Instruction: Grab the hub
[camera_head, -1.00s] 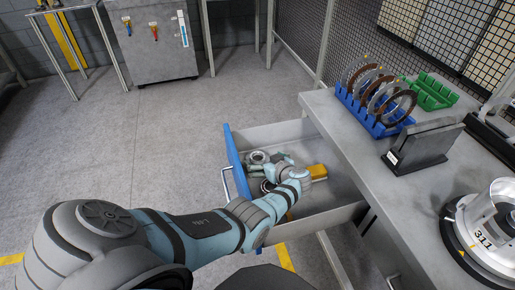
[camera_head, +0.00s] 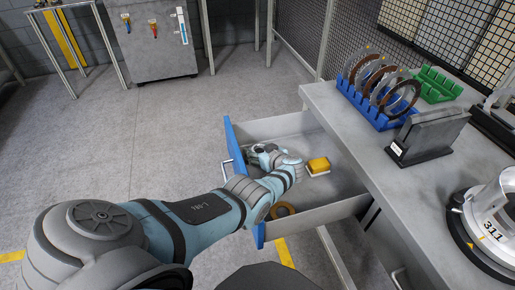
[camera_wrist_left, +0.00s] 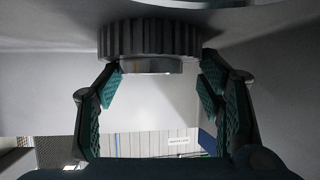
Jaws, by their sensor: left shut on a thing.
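The hub (camera_wrist_left: 150,40), a dark toothed ring with a smooth collar, sits between the fingertips of my left gripper (camera_wrist_left: 160,72) in the left wrist view. The gripper is shut on it. In the head view my left gripper (camera_head: 264,156) is low inside the open drawer (camera_head: 315,211), near its blue front. The hub is mostly hidden there by the gripper and wrist. My right gripper is not in view.
A yellow block (camera_head: 318,165) and an orange-brown ring (camera_head: 283,209) lie in the drawer. The bench (camera_head: 367,144) on the right carries a blue rack (camera_head: 372,114) of discs, a green rack (camera_head: 437,86) and a grey stand (camera_head: 428,142).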

